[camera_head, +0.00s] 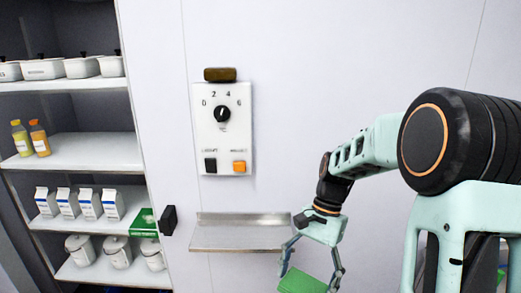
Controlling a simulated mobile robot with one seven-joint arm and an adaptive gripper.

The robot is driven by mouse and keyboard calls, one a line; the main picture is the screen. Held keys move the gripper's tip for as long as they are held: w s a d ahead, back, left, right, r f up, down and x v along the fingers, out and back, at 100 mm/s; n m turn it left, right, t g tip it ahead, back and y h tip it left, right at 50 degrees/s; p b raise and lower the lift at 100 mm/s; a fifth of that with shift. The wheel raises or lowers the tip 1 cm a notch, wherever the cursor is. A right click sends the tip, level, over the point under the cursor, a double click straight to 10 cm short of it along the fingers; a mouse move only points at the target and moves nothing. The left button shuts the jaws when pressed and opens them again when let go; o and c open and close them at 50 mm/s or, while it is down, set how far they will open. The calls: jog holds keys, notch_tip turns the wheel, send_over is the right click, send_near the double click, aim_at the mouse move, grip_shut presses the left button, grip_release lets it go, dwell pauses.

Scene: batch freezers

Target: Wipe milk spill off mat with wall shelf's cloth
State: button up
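My gripper (309,277) is at the lower middle, just right of and below the metal wall shelf (238,236). Its two fingers are spread around a green block-like piece (300,283), which looks like the folded cloth, and appear closed on its sides. The piece's lower part is cut off by the picture's bottom edge. The wall shelf's visible top is bare. The mat and the milk spill are not in view.
At left, an open cabinet (82,150) holds white tubs, two bottles (30,138), cartons (80,203), jars and a green box (143,222). A dark handle (168,220) juts out beside it. A dial panel (223,128) is on the wall.

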aim_at(312, 286)
jog(key=w+d+f+n+g+h, duration=0.1)
jog(key=w+d+f+n+h, duration=0.2)
jog(key=f+n, duration=0.4)
jog(key=v, duration=0.2)
jog(key=s+v, duration=0.1)
jog(key=v, duration=0.2)
jog(key=shift+r, duration=0.5)
jog(key=shift+w+a, duration=0.1)
jog(key=shift+a, duration=0.05)
